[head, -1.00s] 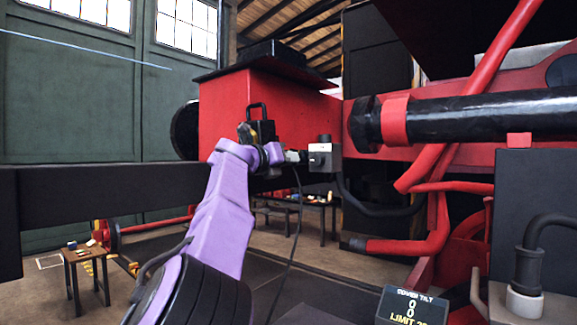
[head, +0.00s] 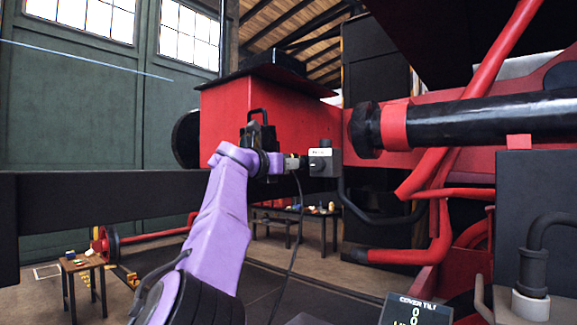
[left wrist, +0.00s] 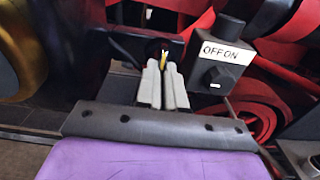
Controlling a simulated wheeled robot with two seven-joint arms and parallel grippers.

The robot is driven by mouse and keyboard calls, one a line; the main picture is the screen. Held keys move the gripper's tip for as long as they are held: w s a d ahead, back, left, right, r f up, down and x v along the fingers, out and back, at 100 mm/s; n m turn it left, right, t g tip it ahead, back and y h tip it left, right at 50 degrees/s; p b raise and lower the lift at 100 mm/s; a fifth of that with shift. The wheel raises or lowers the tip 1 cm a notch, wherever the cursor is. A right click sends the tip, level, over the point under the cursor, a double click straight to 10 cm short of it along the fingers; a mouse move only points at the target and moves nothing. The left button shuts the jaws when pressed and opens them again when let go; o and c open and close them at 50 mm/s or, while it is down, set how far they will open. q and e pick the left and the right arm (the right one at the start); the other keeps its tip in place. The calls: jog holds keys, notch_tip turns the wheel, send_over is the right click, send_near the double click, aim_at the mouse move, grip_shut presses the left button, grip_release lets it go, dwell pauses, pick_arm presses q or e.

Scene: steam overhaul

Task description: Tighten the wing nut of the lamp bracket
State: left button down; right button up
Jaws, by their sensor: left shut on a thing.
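My left gripper (head: 293,162) reaches from the purple arm toward the black beam, beside the lamp. In the left wrist view its grey fingers (left wrist: 162,86) are almost together, shut on a small yellow piece at their tips, which I take as the wing nut (left wrist: 164,60). Most of the nut is hidden between the fingers. The black lamp (head: 258,116) with a loop handle stands behind my wrist in the head view. The bracket cannot be told apart from the dark parts around it. My right gripper is not in view.
A grey switch box (head: 323,160), marked OFF ON in the left wrist view (left wrist: 222,55), sits just right of the fingers. A black cable (head: 298,215) hangs below my wrist. Red pipes (head: 437,220) and a thick black cylinder (head: 480,117) fill the right side.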

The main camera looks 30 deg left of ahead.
pick_arm(q)
jog(key=shift+r, duration=0.1)
jog(key=c, duration=1.2)
grip_release()
jog(key=shift+c, duration=0.2)
jog(key=s+b, duration=0.5)
jog(key=s, duration=0.5)
jog(key=shift+s+a, duration=0.25)
jog(key=shift+a, duration=0.15)
